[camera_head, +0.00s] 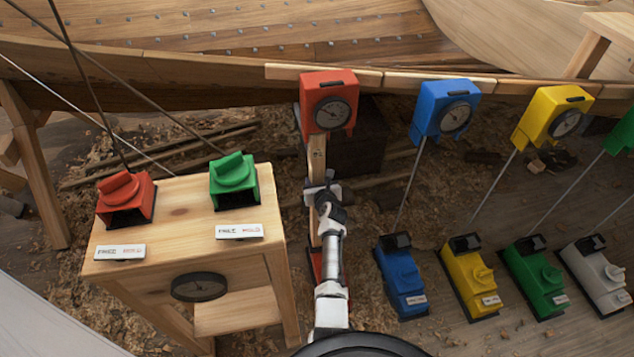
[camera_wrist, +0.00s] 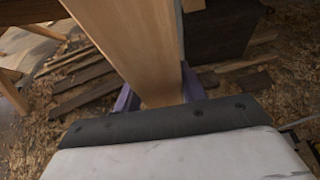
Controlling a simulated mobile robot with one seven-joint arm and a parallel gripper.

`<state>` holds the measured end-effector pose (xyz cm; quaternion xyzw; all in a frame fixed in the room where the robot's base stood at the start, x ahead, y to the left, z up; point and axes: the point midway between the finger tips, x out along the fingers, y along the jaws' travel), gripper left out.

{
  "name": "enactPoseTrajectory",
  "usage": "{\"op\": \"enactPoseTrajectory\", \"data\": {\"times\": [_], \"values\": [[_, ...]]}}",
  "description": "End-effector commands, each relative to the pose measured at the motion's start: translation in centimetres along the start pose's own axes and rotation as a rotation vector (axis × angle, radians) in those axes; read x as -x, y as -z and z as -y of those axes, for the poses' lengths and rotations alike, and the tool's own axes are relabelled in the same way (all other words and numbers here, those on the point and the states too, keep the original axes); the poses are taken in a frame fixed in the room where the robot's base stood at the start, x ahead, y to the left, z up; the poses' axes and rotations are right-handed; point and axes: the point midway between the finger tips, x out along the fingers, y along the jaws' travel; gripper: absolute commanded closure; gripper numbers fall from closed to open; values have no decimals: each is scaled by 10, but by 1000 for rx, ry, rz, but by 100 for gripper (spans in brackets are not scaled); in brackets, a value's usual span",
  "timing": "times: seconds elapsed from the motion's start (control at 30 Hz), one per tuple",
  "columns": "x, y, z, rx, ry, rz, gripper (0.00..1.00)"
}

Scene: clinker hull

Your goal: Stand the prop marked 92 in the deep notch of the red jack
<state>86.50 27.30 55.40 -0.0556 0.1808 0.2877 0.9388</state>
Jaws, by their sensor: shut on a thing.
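A pale wooden prop (camera_head: 317,158) stands about upright below the red gauge box (camera_head: 328,103) in the head view. My gripper (camera_head: 319,187) is shut on it partway down. In the wrist view the prop (camera_wrist: 130,45) runs as a broad plank between the purple fingers of my gripper (camera_wrist: 157,97). No 92 mark can be read. The red jack (camera_head: 316,266) shows as a red strip on the floor, mostly behind my arm. Its notches are hidden, so I cannot tell whether the prop's foot sits in one. The prop's top reaches the red box; contact there is unclear.
Blue (camera_head: 401,276), yellow (camera_head: 470,277), green and grey jacks stand to the right below matching gauge boxes with thin rods. A wooden stand (camera_head: 185,197) at left carries a red (camera_head: 125,197) and a green (camera_head: 234,181) switch. A dark block (camera_head: 358,140) lies behind the prop.

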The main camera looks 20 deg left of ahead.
Motion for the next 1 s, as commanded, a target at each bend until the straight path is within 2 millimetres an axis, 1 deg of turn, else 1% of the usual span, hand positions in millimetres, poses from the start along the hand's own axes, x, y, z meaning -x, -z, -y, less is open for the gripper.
{"op": "enactPoseTrajectory", "data": {"times": [0.03, 0.47, 0.5, 0.6, 0.7, 1.0], "values": [[0, -2, 0, 1, 1, 3, 100], [-2, -3, 0, 0, 1, 4, 100], [-2, -3, 0, -1, 1, 4, 58], [-2, -3, 0, 0, 0, 3, 45], [-2, -2, 0, 0, 0, 2, 34], [0, 2, 0, -1, -1, -4, 34]]}}
